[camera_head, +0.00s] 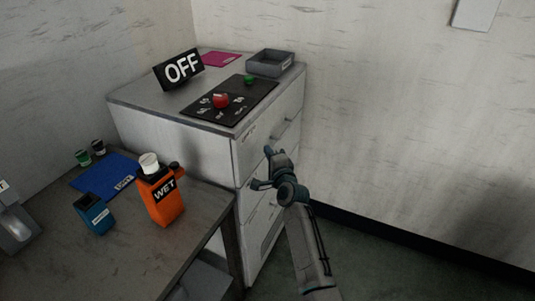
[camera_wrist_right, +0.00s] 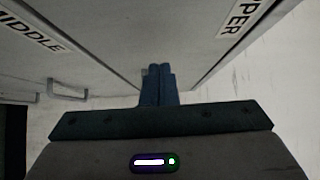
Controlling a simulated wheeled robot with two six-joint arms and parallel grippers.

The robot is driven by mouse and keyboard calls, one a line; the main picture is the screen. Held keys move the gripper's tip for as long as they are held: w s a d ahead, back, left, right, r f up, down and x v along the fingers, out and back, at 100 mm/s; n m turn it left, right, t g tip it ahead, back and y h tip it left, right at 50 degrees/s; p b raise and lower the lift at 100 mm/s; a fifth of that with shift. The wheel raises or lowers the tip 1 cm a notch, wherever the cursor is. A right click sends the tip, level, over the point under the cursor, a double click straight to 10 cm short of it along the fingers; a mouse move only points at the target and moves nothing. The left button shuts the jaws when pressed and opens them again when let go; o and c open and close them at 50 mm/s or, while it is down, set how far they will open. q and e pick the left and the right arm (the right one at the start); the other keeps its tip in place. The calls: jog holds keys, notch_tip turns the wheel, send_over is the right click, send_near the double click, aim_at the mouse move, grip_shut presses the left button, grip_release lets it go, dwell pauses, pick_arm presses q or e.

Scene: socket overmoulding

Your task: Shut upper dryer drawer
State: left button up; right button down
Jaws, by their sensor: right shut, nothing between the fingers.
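The grey-white dryer cabinet (camera_head: 185,150) stands in the middle of the head view. Its upper drawer front (camera_head: 262,137) faces right, with a bar handle (camera_head: 288,128). It looks nearly flush; I cannot tell whether a small gap is left. My right gripper (camera_head: 267,162) is shut and empty in front of this drawer's lower part. In the right wrist view its closed fingertips (camera_wrist_right: 160,70) point at the panel between the "MIDDLE" label (camera_wrist_right: 34,36) and the partly cut-off upper label (camera_wrist_right: 244,17). Contact is unclear. My left gripper is out of view.
An "OFF" sign (camera_head: 180,69), black mat (camera_head: 238,113), red knob (camera_head: 221,101) and grey tray (camera_head: 287,67) are on the cabinet. An orange "WET" bottle (camera_head: 163,205) and blue container (camera_head: 94,213) stand on the table (camera_head: 145,255). Floor to the right is clear.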

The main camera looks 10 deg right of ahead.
jog(key=s+d, duration=0.3)
jog(key=s, duration=0.8)
jog(key=s+d+f+n+g+h, duration=0.1)
jog(key=s+d+f+n+g, duration=0.3)
jog(key=f, duration=0.9)
jog(key=s+f+n+g, duration=0.1)
jog(key=s+f, duration=0.6)
jog(key=f, duration=0.7)
jog(key=s+d+f+n+g+h, duration=0.1)
jog(key=s+d+f+n+g, duration=0.3)
jog(key=f, duration=0.9)
jog(key=s+d+f+n+g+h, duration=0.1)
jog(key=s+d+f+n+g, duration=0.1)
jog(key=s+f, duration=0.75)
jog(key=s+d+f+n+g, duration=0.15)
jog(key=s+f, duration=0.45)
jog(key=s, duration=0.6)
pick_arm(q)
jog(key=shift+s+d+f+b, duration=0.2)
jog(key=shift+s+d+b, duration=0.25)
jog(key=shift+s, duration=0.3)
pick_arm(e)
jog(key=s+d+f+n+g, duration=0.2)
jog(key=s+d+f, duration=0.1)
jog(key=s, duration=0.7)
jog(key=s+d+f+n+g+h, duration=0.1)
jog(key=s+d+f, duration=0.2)
jog(key=s, duration=0.8)
jog(key=shift+f+n+g, duration=0.2)
jog(key=shift+n+g, duration=0.15)
